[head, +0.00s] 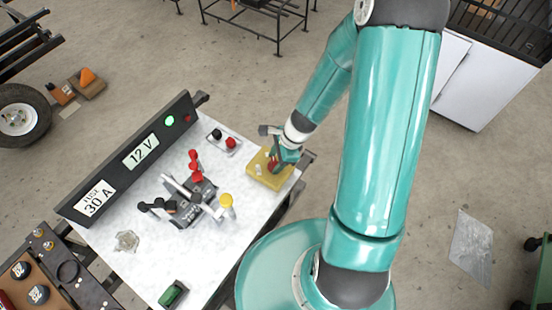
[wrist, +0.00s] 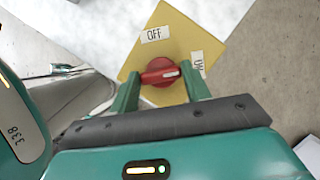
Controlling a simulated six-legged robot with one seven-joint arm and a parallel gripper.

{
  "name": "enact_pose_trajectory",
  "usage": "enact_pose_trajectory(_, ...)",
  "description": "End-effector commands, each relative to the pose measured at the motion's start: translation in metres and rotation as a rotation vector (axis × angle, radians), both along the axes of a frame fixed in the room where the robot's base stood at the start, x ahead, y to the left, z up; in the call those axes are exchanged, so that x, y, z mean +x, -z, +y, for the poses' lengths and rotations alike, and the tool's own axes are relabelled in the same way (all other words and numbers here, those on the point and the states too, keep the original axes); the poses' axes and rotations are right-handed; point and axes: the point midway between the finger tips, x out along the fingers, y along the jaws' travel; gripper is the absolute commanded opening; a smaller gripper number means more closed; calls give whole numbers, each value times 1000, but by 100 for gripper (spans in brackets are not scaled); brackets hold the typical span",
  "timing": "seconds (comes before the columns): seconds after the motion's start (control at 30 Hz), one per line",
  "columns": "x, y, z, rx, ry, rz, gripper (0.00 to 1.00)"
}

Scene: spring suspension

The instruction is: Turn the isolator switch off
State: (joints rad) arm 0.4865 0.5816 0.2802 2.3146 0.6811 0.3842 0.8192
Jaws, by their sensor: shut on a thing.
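The isolator switch is a yellow plate (wrist: 187,32) with a round red knob (wrist: 158,66) in its middle. An OFF label (wrist: 155,34) lies above the knob, and an ON label (wrist: 197,65) lies to its right. The knob's white mark points right, toward ON. My gripper (wrist: 160,77) is shut on the red knob, with one green finger on either side. In the head view, my gripper (head: 275,160) reaches down to the yellow plate (head: 262,181) at the right end of the white board; it partly hides the knob.
The white board (head: 130,270) also carries a black panel (head: 105,172) with 12 V and FUSE 30 A labels and a lit green lamp (head: 170,121). Clamps with red and black handles (head: 195,165), a yellow-topped part (head: 226,200) and a green block (head: 173,294) stand left of the switch.

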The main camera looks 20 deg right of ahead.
Motion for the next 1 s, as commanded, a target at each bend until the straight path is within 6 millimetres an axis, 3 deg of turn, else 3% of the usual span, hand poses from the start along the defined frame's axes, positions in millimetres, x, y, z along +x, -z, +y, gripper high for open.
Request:
enact_pose_trajectory(0.37, 2, 0, 0, -1, -172, 0, 24)
enact_pose_trajectory(1.0, 5, 0, 2, -1, -766, 1, 24)
